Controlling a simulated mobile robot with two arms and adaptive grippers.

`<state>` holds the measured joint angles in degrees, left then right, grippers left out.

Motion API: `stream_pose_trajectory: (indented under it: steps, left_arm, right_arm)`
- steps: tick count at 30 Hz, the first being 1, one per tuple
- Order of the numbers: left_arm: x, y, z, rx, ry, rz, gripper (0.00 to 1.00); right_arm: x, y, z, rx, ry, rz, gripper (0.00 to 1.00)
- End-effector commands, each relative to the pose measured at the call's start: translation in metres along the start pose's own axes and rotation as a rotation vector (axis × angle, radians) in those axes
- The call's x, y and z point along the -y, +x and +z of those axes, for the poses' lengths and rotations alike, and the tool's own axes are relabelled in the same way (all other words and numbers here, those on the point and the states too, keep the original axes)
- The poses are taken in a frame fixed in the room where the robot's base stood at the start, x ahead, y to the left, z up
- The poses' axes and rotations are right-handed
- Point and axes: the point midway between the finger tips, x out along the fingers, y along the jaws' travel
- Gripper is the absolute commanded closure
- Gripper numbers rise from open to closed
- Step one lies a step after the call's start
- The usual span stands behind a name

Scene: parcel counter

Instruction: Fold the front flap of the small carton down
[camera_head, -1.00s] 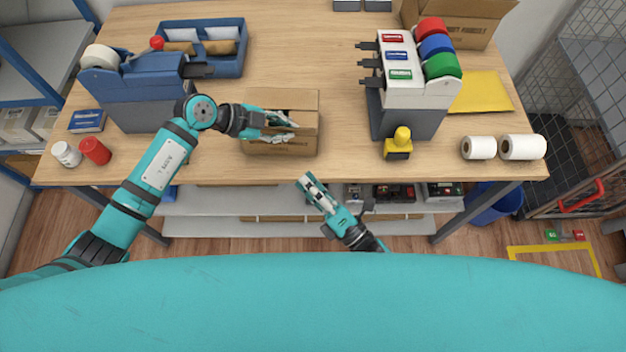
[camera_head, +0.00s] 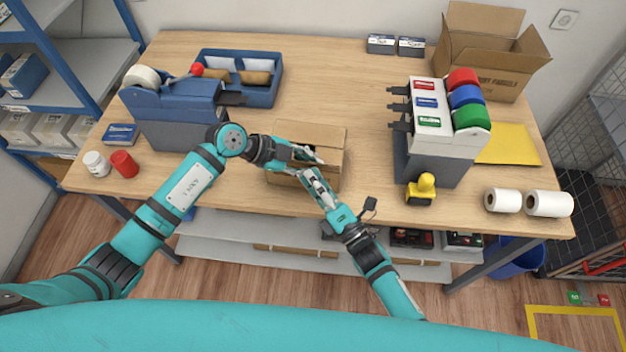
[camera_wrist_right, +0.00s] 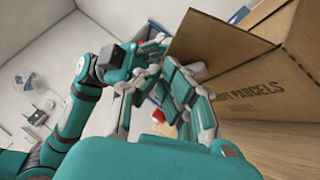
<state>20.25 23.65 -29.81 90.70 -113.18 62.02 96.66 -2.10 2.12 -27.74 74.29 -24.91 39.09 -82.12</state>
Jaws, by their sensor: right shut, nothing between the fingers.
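The small brown carton (camera_head: 334,170) stands near the table's front edge; its front face with printed lettering also shows in the right wrist view (camera_wrist_right: 255,88). A brown flap (camera_wrist_right: 212,42) sticks out from the carton beside that face. My left gripper (camera_head: 312,154) reaches over the carton's top from the left; its fingers partly hide the opening, and whether they are apart is unclear. My right gripper (camera_head: 308,175) is shut and empty at the carton's front upper edge, close to the left fingers. In the wrist view its fingers (camera_wrist_right: 190,115) are near the flap; contact is unclear.
A blue tape dispenser (camera_head: 175,110) and a blue tray (camera_head: 262,96) stand left of the carton. A dispenser with coloured rolls (camera_head: 430,150) and a yellow-topped stamp (camera_head: 422,188) stand to the right. Bare table lies behind the carton.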

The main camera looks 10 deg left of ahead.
Motion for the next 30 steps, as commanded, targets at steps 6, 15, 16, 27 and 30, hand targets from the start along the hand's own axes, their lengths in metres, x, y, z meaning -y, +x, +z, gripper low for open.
stream_pose_trajectory:
  steps: [6, 15, 16, 27, 30]
  left_arm:
    - [-0.001, 0.0, 0.0, 0.0, -0.001, 0.003, 1.0]
    - [-0.004, 0.002, 0.0, -0.001, -0.002, 0.011, 0.82]
    - [-0.004, 0.002, 0.0, -0.001, -0.002, 0.011, 0.78]
    - [-0.002, -0.002, 0.0, -0.002, -0.001, 0.006, 0.74]
    - [-0.002, -0.012, 0.0, -0.001, -0.001, 0.004, 0.74]
  right_arm:
    - [-0.002, 0.009, 0.01, 0.002, -0.001, 0.002, 1.0]
    - [-0.003, 0.01, 0.012, 0.005, -0.002, 0.003, 1.0]
    - [-0.003, 0.01, 0.012, 0.005, -0.002, 0.003, 1.0]
    - [-0.003, 0.01, 0.01, 0.002, -0.001, 0.002, 1.0]
    - [-0.002, 0.009, 0.01, 0.002, -0.001, 0.001, 1.0]
